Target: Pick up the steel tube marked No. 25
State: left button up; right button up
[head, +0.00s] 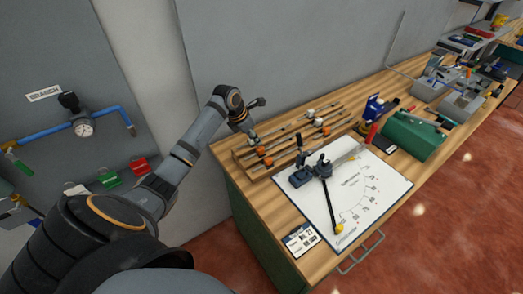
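A wooden rack (240,158) on the near left of the workbench holds several thin steel tubes (290,130) lying side by side, with orange and white pieces on them. I cannot read any number on the tubes, so I cannot tell which one is No. 25. My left gripper (254,122) is over the rack's back left part, close to the tube ends. Its fingers are small and dark here, and I cannot tell whether they are open or touch a tube. My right gripper is not in view.
A white sheet with an angle scale (375,200) carries a dark bender-like tool (322,168) with a long black lever. A card (301,239) lies at the front edge. A green box (412,137) stands farther right.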

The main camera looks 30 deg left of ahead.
aim_at(261, 147)
pick_arm(q)
jog(key=shift+x, duration=0.75)
jog(key=shift+w+d+f+p, duration=0.2)
jog(key=shift+f+p, duration=0.15)
jog(key=shift+p, duration=0.05)
jog(key=p+x, duration=0.1)
jog(key=x, duration=0.3)
jog(key=shift+w+f, duration=0.1)
jog(key=shift+f, duration=0.1)
grip_shut()
